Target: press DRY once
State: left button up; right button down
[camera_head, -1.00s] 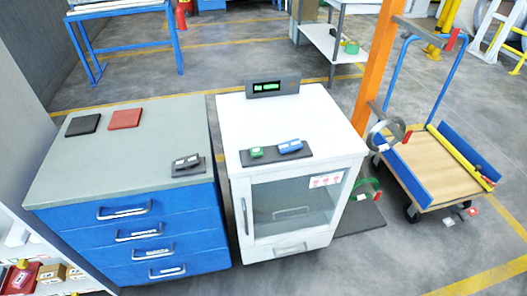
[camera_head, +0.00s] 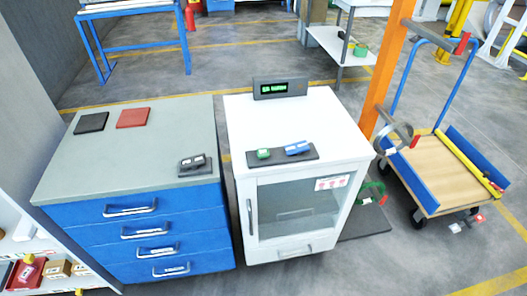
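No button that I can read as DRY shows. A white cabinet (camera_head: 325,115) with a glass door stands in the middle. A dark display (camera_head: 280,88) with green characters, too small to read, stands at the back of its top. A dark plate near its front edge carries a green piece (camera_head: 264,153) and a longer blue piece (camera_head: 298,147); their lettering is unreadable. A white label with red marks (camera_head: 331,183) is on the door. Neither of my grippers is in view.
A blue drawer cabinet (camera_head: 140,225) stands at left, bearing a black pad (camera_head: 91,122), a red pad (camera_head: 133,118) and a small dark device (camera_head: 193,163). An orange post (camera_head: 388,75) and a wooden-decked cart (camera_head: 432,178) stand at right. A shelf with boxes is lower left.

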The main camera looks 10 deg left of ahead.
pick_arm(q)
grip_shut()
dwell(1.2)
